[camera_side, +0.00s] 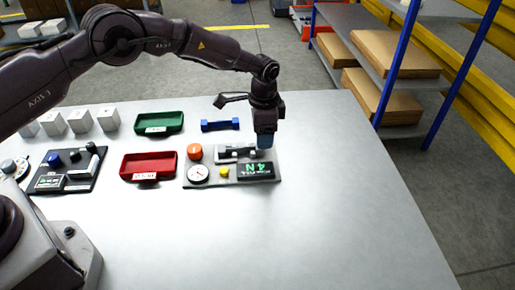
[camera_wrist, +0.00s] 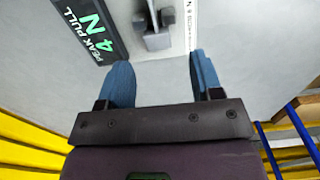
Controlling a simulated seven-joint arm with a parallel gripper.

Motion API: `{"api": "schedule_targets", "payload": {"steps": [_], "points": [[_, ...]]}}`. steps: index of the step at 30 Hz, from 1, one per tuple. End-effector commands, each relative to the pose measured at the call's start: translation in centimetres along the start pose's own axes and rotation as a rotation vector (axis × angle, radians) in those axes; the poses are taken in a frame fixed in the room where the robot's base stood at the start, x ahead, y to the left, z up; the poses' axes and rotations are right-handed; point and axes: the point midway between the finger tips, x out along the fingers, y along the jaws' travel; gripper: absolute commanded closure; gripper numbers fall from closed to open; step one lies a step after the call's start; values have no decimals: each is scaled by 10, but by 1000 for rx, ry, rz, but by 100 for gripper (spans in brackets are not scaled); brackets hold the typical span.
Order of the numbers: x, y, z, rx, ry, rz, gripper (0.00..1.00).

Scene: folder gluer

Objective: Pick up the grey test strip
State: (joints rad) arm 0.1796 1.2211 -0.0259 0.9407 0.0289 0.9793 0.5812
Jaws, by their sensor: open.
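My gripper (camera_side: 265,141) has blue fingertips and points down at the right end of a grey tester panel (camera_side: 226,184). In the wrist view my gripper (camera_wrist: 162,82) is open, its fingers apart with nothing seen between them. A grey fixture with small blocks (camera_side: 237,153) lies on the panel just left of my gripper; it also shows ahead of the fingers in the wrist view (camera_wrist: 156,38). I cannot pick out the grey test strip from this fixture with certainty. The panel's display (camera_side: 255,170) reads 4 N, under "PEAK PULL" in the wrist view (camera_wrist: 88,25).
The panel also carries an orange knob (camera_side: 194,151), a dial (camera_side: 198,173) and a yellow button (camera_side: 224,172). A red tray (camera_side: 148,177), a green tray (camera_side: 159,132) and a blue bar (camera_side: 220,125) stand nearby. The table's right side is clear.

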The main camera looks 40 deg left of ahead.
Motion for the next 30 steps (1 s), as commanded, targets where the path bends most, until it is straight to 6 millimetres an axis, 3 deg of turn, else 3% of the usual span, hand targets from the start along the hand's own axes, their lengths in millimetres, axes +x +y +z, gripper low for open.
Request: {"api": "schedule_targets", "payload": {"steps": [6, 15, 16, 23, 30], "points": [[34, 1, 1, 1, -2, 1, 40], [40, 1, 0, 0, 0, 0, 40], [40, 1, 0, 0, -1, 0, 43], [40, 1, 0, 0, -1, 0, 93], [39, 1, 0, 0, -1, 0, 94]]}}
